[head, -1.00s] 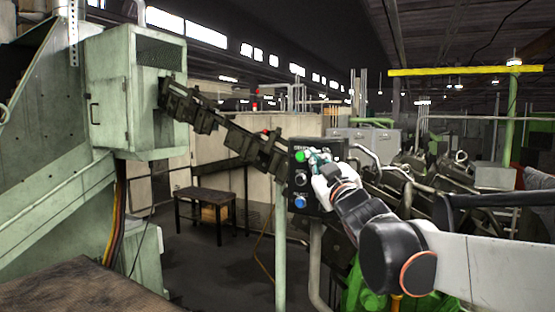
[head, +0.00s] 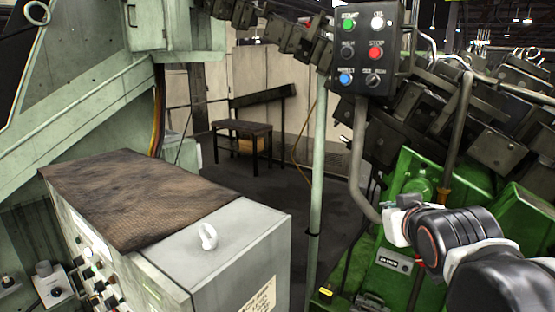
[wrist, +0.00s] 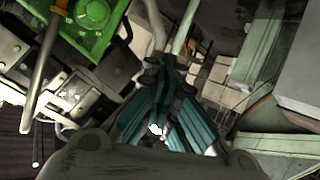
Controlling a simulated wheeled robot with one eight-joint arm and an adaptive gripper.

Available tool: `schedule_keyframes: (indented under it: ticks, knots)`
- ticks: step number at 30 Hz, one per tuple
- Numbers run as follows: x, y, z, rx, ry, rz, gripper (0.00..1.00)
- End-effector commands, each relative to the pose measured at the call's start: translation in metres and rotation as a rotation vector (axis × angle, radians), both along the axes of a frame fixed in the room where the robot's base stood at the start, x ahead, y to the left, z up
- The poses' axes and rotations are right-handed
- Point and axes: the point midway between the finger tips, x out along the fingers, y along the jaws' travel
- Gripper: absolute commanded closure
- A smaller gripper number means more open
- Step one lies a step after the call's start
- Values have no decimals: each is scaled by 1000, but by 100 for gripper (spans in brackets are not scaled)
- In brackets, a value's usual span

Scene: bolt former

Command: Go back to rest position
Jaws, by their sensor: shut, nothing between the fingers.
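My gripper (wrist: 166,68) shows in the wrist view with its teal fingers drawn together at the tips and nothing between them. In the head view my gripper (head: 397,222) is at the lower right, in front of the green machine housing, below and apart from the control box. Its fingertips are hard to make out there. The black control box (head: 362,50) stands on a bent grey pipe at the upper middle, with green, white, red, black and blue buttons and knobs. My arm reaches in from the lower right corner.
A grey cabinet (head: 230,240) with a brown mat (head: 140,195) and a white ring on top stands at the lower left. A pale green post (head: 317,170) rises in the middle. The green housing (head: 425,185) is close to my arm. Open floor lies behind the post, near a small table (head: 240,128).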

Motion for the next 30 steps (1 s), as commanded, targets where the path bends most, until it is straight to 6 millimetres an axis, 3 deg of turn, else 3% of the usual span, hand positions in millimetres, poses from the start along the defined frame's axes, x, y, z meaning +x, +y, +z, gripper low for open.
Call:
schedule_keyframes:
  ticks: [1, 6, 9, 12, 15, 18, 30]
  knots:
    - [-17, 2, -43, 20, 53, -6, 100]
    - [-74, 10, -143, 91, 240, -21, 100]
    - [-105, 17, -193, 126, 340, -22, 100]
    - [-131, 23, -229, 154, 419, -21, 100]
    - [-148, 28, -251, 172, 470, -18, 100]
    - [-156, 30, -261, 180, 496, -16, 100]
    - [-158, 30, -261, 182, 502, -16, 100]
